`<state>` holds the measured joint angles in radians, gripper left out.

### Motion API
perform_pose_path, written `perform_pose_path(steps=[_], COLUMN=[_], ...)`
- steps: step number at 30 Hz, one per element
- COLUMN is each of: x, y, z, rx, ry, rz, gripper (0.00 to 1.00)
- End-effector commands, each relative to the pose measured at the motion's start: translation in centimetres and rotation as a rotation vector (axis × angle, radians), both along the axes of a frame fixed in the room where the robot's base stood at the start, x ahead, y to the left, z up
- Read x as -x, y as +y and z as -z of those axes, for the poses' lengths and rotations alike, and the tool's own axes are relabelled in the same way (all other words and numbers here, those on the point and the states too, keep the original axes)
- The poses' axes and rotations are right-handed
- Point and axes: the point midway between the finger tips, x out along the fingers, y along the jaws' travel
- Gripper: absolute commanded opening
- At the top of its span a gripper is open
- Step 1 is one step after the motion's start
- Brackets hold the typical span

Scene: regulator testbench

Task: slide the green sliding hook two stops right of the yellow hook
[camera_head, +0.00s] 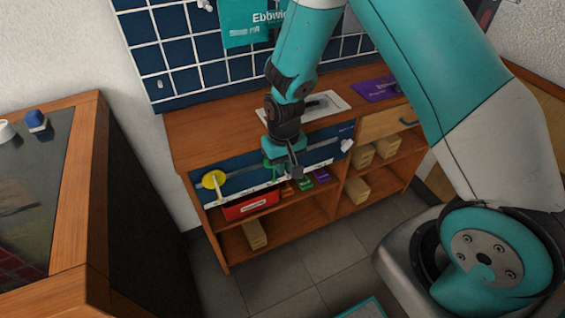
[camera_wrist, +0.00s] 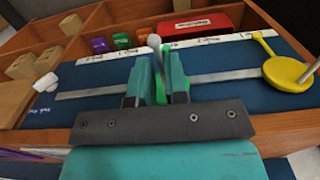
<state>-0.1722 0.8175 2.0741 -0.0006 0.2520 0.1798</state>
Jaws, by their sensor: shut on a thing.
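The green sliding hook (camera_head: 273,166) is on the rail of the blue board, mostly hidden by my gripper (camera_head: 284,160). In the wrist view, bits of the green hook (camera_wrist: 181,97) show around my fingers (camera_wrist: 157,75). My gripper is shut on the green hook. A grey knob-ended piece (camera_head: 296,172) is close beside it on the right; in the wrist view its round end (camera_wrist: 154,42) shows at the fingertips. The yellow hook (camera_head: 214,180) has a round disc and sits at the board's left end; it also shows at the right of the wrist view (camera_wrist: 287,73).
A white hook (camera_head: 347,145) is at the board's right end. The pale rail (camera_head: 236,177) is bare between yellow and green. Shelves below hold a red box (camera_head: 250,205), small coloured boxes and wooden blocks. A white tray (camera_head: 318,107) lies on the bench top.

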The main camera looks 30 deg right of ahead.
Motion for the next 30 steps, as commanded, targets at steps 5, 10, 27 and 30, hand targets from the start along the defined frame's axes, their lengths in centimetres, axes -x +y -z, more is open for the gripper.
perform_pose_path(steps=[5,10,27,30], x=[-0.2,-0.2,-0.2,-0.2], y=[0.0,0.0,0.1,0.1], z=[-0.1,-0.1,-4.8,-7.5], rx=[0.0,0.0,-0.001,-0.001], ry=[-0.008,-0.007,-0.008,-0.01], rz=[0.0,0.0,-0.001,-0.001], gripper=[0.0,0.4,0.4,0.4])
